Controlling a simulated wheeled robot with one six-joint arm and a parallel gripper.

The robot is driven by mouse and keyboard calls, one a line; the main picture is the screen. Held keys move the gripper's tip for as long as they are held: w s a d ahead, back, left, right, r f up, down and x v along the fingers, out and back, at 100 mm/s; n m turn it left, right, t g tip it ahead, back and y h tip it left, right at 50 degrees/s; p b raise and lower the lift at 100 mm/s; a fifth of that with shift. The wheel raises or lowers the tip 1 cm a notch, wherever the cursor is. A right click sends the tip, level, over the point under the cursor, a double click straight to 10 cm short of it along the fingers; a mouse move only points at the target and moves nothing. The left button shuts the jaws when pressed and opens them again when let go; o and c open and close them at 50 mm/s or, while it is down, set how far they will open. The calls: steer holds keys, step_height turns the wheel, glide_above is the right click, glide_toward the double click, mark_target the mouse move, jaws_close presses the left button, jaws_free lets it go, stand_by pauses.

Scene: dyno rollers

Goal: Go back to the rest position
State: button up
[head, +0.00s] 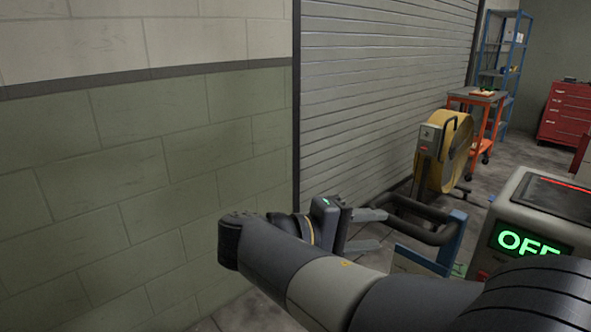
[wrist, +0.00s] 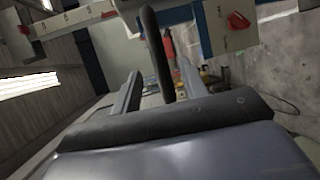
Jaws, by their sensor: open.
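My gripper (head: 381,230) is at the lower middle of the head view, with its two grey fingers apart and nothing held between them. It points right toward a dark looped handle bar (head: 432,238) on a blue frame (head: 452,243). In the wrist view the dark bar (wrist: 157,50) shows between the open fingers. I cannot tell how deep it sits between them or whether it touches. My arm stretches across the lower part of the head view and hides the floor below.
A console (head: 562,215) with a green OFF display stands at the right, close to my arm. A yellow drum fan (head: 458,155) and an orange cart (head: 474,102) stand beyond. A block wall (head: 120,170) and roller shutter (head: 370,90) close off the left and back.

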mark_target(410, 226)
steer(key=x, duration=0.8)
steer(key=shift+d+b, duration=0.35)
steer(key=shift+b, duration=0.05)
steer(key=shift+w+d+f, duration=0.1)
steer(key=shift+w+d, duration=0.25)
steer(key=shift+d, duration=0.1)
